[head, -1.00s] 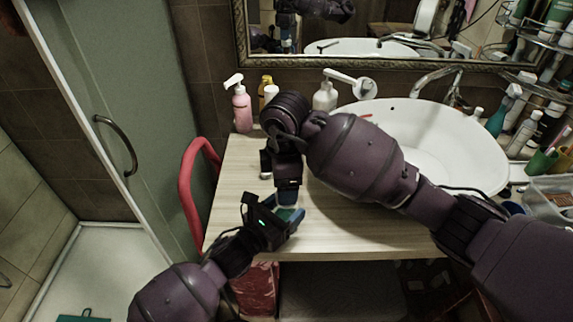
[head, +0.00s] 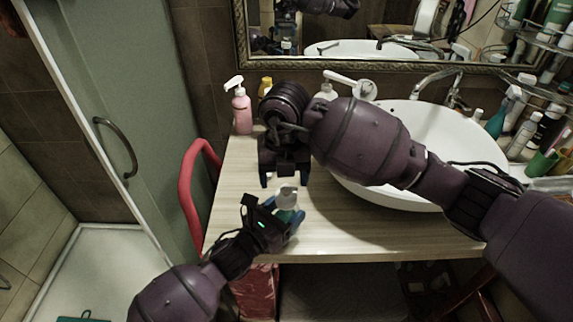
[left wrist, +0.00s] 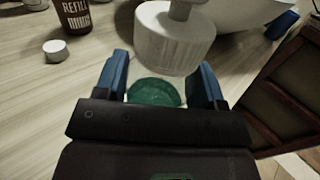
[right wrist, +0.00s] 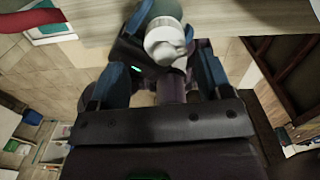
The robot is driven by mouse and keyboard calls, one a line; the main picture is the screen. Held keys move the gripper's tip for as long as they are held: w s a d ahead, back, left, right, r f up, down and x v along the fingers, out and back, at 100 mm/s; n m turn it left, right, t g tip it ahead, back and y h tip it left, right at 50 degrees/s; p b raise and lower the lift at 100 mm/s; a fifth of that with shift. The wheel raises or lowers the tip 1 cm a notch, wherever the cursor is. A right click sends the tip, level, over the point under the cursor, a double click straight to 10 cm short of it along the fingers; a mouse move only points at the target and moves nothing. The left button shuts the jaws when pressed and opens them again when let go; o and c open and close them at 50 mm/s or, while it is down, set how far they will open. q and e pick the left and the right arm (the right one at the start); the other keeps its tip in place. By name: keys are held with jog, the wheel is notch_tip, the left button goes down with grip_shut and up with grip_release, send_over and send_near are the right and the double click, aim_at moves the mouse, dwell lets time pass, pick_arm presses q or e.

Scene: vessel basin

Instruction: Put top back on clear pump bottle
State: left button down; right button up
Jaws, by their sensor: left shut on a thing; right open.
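The clear pump bottle (head: 285,216), with green liquid showing in the left wrist view (left wrist: 155,92), stands between the blue fingers of my left gripper (head: 283,219), which is shut on it near the table's front edge. The white ribbed pump top (left wrist: 175,38) is at the bottle's upper end; it also shows in the right wrist view (right wrist: 166,42). I cannot tell whether it is fully seated. My right gripper (head: 285,180) is open, behind and above the bottle, with its fingers apart from the top. The bottle's neck is hidden.
A small white cap (left wrist: 57,50) and a brown refill bottle (left wrist: 73,18) stand on the wooden countertop (head: 350,230). A pink pump bottle (head: 241,110) stands at the back left. The white basin (head: 450,150) is to the right. A red chair back (head: 188,185) borders the left edge.

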aim_at(286, 188)
jog(key=n, duration=0.5)
jog(key=r+n, duration=0.1)
jog(key=n, duration=0.7)
jog(key=shift+d+r, duration=0.1)
jog(key=shift+r, duration=0.2)
jog(key=n, duration=0.7)
jog(key=shift+d+r, duration=0.1)
jog(key=shift+r, duration=0.25)
jog(key=n, duration=0.6)
jog(key=shift+s+d+r, duration=0.1)
jog(key=shift+r, duration=0.25)
jog(key=shift+f, duration=4.05)
